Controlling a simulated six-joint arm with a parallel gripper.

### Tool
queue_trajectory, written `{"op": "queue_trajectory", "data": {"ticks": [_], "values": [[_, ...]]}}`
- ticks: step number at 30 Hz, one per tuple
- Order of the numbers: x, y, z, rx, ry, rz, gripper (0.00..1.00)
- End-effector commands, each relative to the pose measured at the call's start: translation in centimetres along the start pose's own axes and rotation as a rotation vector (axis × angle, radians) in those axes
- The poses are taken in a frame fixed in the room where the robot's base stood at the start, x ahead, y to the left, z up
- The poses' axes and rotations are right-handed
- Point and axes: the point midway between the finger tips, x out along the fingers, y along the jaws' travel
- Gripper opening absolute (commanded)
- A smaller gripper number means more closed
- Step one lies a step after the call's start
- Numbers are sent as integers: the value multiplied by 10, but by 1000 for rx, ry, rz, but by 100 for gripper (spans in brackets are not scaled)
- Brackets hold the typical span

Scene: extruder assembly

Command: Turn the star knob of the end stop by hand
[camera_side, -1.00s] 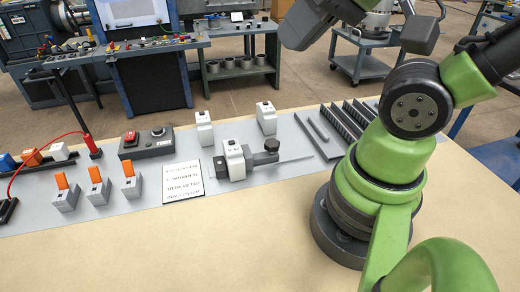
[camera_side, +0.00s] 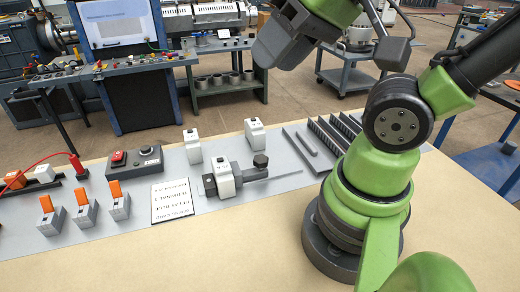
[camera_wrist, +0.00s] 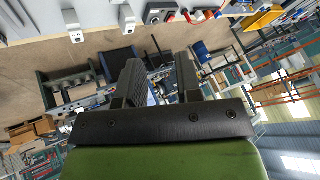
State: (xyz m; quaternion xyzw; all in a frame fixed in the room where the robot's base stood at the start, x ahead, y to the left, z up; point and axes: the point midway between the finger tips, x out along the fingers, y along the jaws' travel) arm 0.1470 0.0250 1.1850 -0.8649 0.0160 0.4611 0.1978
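The end stop (camera_side: 223,182) sits on the grey strip on the bench in the side view, a grey clamp body with a white block on it. A dark knob (camera_side: 260,161) stands at its right end, and a thin rod runs out to the right. The knob's lobes are too small to make out. My gripper (camera_side: 272,46) is high above and behind the bench, well apart from the knob. In the wrist view my gripper (camera_wrist: 160,78) has its two dark fingers spread with nothing between them. I cannot make out the knob there.
White blocks (camera_side: 192,146) stand behind the end stop, and a printed card (camera_side: 172,200) lies left of it. A red-button box (camera_side: 135,160), orange-topped terminals (camera_side: 117,200) and slotted dark rails (camera_side: 335,135) share the strip. The bench front is clear.

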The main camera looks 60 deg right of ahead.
Motion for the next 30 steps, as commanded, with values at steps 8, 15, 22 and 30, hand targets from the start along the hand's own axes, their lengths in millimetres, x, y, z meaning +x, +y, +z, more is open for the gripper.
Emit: {"op": "queue_trajectory", "data": {"ticks": [8,15,22,30], "values": [[54,34,-28,-481,-195,134,57],[120,88,-33,-1040,-472,90,57],[166,132,-14,-1428,-652,-82,57],[182,146,-2,-1556,-694,-161,57]]}}
